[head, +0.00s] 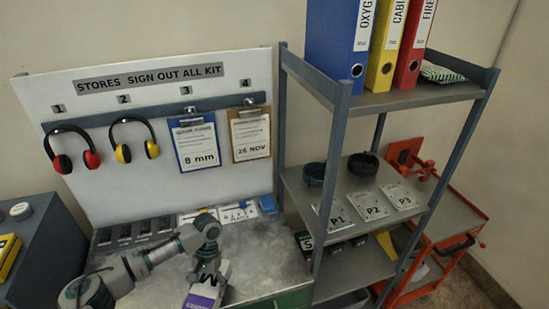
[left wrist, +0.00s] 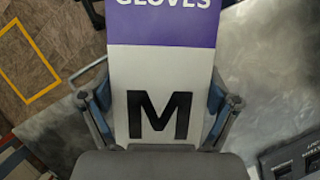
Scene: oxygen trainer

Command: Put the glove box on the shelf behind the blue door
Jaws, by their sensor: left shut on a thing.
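My left gripper (head: 209,274) is low in the middle of the head view, in front of the grey bench. It is shut on the glove box (head: 203,297), a white and purple carton whose lower part is cut off by the frame. In the left wrist view the glove box (left wrist: 160,70) shows "GLOVES" on purple and a large black "M" on white, with a finger on each side. I cannot make out a blue door in either view. My right gripper is not in view.
The bench (head: 265,262) has a pegboard (head: 90,190) with ear defenders and clipboards behind it. A shelf rack (head: 425,97) with binders and rings stands to the right, beside a red trolley (head: 459,215). A dark blue cabinet (head: 45,250) stands at left.

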